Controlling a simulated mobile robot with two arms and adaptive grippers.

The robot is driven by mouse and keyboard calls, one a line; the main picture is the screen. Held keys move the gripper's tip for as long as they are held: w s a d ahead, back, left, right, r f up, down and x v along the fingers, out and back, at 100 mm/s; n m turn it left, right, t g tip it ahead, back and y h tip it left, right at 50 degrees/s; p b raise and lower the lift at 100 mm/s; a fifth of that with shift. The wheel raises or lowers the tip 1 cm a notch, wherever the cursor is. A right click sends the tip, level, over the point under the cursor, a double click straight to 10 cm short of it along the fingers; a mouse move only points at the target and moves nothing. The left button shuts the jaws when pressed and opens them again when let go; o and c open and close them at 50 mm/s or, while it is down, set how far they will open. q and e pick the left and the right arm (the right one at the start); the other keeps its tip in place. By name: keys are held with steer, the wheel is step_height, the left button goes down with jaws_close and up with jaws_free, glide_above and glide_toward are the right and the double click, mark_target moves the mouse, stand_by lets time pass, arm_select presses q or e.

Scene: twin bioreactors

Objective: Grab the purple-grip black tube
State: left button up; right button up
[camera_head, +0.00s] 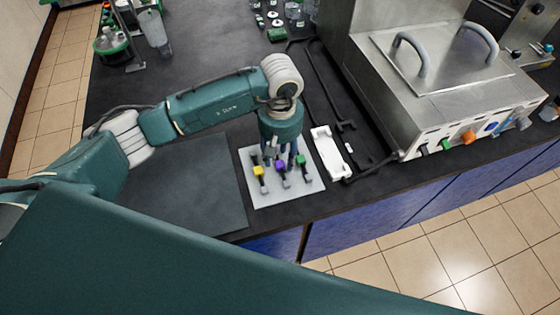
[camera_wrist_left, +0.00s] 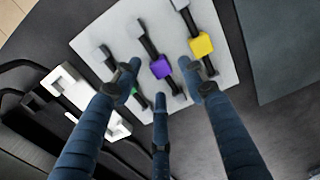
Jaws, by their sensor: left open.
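The purple-grip black tube (camera_head: 281,166) lies in the middle of a light grey board (camera_head: 262,198), between a yellow-grip tube (camera_head: 258,172) and a green-grip tube (camera_head: 301,160). In the left wrist view, the purple grip (camera_wrist_left: 160,67) lies between the fingertips as seen from above, and its tube runs on past them at both ends. My left gripper (camera_head: 281,158) points down over the board with its fingers spread. In the wrist view, the left gripper (camera_wrist_left: 162,86) is open and holds nothing; its fingers partly cover the green-grip tube (camera_wrist_left: 133,91). My right gripper is out of view.
A white holder (camera_head: 328,155) lies right of the board, with black cables beside it. A steel box with two handles (camera_head: 440,70) stands farther right, coloured connectors along its front. A dark mat (camera_head: 190,185) lies left of the board. The counter's front edge is close.

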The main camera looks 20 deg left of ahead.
mark_target(280, 164)
arm_select(q)
step_height(280, 164, down, 3)
steer(key=shift+s+r+p, duration=0.1)
steer(key=shift+p, duration=0.3)
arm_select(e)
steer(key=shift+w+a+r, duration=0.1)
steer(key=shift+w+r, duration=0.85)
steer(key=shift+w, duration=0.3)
arm_select(q)
steer(key=shift+c, duration=0.5)
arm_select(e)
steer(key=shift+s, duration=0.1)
arm_select(q)
steer(key=c, duration=0.8)
steer(key=shift+c, duration=0.5)
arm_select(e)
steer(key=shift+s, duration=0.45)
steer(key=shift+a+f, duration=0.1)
